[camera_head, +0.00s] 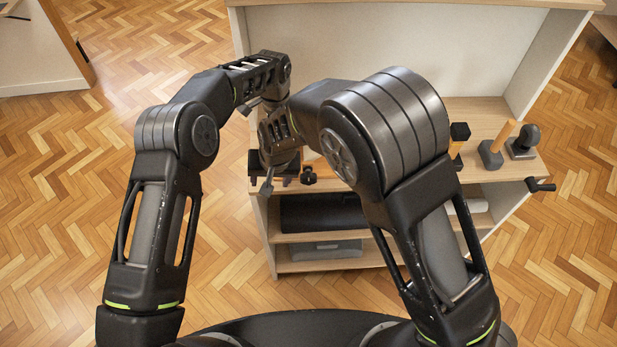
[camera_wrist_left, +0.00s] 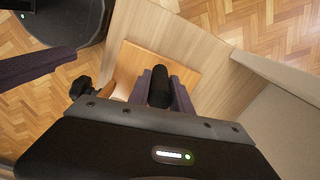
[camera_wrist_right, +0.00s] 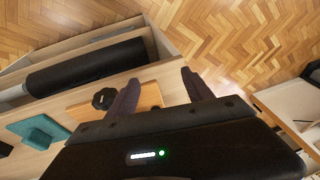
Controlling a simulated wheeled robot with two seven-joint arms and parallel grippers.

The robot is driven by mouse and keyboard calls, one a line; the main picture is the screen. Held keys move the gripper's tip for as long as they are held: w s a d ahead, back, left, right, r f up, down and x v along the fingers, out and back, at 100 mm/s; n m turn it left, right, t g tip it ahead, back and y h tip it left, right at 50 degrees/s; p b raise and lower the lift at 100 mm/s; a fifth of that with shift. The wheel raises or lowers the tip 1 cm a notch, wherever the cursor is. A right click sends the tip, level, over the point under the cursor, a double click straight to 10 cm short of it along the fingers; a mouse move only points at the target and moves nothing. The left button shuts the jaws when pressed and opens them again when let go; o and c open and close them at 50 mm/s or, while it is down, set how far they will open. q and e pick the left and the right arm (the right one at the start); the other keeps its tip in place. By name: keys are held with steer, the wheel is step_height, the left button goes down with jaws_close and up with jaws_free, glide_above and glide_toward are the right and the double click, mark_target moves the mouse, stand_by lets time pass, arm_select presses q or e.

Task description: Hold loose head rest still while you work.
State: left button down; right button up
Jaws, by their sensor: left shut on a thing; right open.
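A black rounded bar (camera_wrist_left: 160,84), which looks like the loose head rest, stands over a light wooden board (camera_wrist_left: 188,76) in the left wrist view. My left gripper (camera_wrist_left: 161,88) is shut on it, one finger on each side. A black knob (camera_wrist_left: 80,87) is at the board's edge and also shows in the head view (camera_head: 308,175). My right gripper (camera_wrist_right: 160,77) is open and empty, beside the board (camera_wrist_right: 150,97) and the knob (camera_wrist_right: 104,98) at the shelf's front edge. In the head view my arms hide most of the held thing and the grippers.
The wooden shelf unit (camera_head: 490,108) has a back panel and side walls. Tools with wooden handles (camera_head: 502,136) stand at the right of its top, near a black crank (camera_head: 540,185). A dark roll (camera_wrist_right: 85,68) lies on a lower shelf.

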mark_target(309, 174)
steer(key=w+d+r+g+h, duration=0.1)
steer(key=w+d+r+g, duration=0.1)
steer(key=d+r, duration=0.7)
steer(key=shift+d+g+h, duration=0.3)
steer(key=shift+g+h, duration=0.1)
step_height(309, 174, down, 12)
steer(key=shift+w, duration=0.1)
steer(key=shift+c, duration=0.4)
jaws_close()
stand_by(0.4)
